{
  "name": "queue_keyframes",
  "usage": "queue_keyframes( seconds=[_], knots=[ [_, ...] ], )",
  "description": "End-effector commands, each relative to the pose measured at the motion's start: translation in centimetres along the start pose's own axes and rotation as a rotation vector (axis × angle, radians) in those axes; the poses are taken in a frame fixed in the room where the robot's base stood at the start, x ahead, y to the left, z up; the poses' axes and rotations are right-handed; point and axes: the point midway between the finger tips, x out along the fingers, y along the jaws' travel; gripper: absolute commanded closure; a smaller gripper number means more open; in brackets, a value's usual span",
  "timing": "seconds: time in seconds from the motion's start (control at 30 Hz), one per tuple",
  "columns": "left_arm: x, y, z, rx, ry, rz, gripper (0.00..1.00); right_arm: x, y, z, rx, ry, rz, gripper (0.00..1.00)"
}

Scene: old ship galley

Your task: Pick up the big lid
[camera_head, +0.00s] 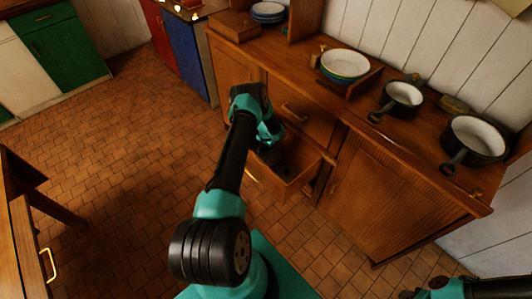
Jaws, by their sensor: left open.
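My left gripper (268,148) is at the open drawer (296,184) of the wooden counter, pointing down over its inside. Its jaws are open, though small and dark here. A dark shape (285,169) lies inside the drawer beside the gripper. I cannot tell whether it is the big lid. No lid shows clearly anywhere else. My forearm and the gripper hide part of the drawer. My right arm shows only at the bottom right edge, with its gripper out of the picture.
On the counter (408,130) stand a stack of bowls (345,66), a small pan (403,94) and a larger pan (477,138), both without covers. A wooden table (22,240) is at the left. The tiled floor (130,150) between is clear.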

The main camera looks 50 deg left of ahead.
Motion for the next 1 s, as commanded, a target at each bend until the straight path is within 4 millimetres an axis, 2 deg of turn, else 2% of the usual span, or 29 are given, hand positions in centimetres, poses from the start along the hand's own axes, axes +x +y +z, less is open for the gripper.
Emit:
queue_keyframes(
  seconds=[0.17, 0.8, 1.0],
  knots=[
    [-0.01, 0.01, -0.01, 0.000, 0.000, 0.000, 0.37, 0.00, 0.00, 0.00, 0.000, 0.000, 0.000, 0.57],
    [-0.02, 0.01, -0.01, 0.000, 0.000, 0.000, 0.97, 0.00, 0.00, 0.00, 0.000, 0.000, 0.000, 0.57],
    [-0.06, 0.00, -0.04, 0.000, 0.001, 0.000, 0.99, 0.00, 0.00, 0.00, 0.000, 0.000, 0.000, 0.57]
  ],
)
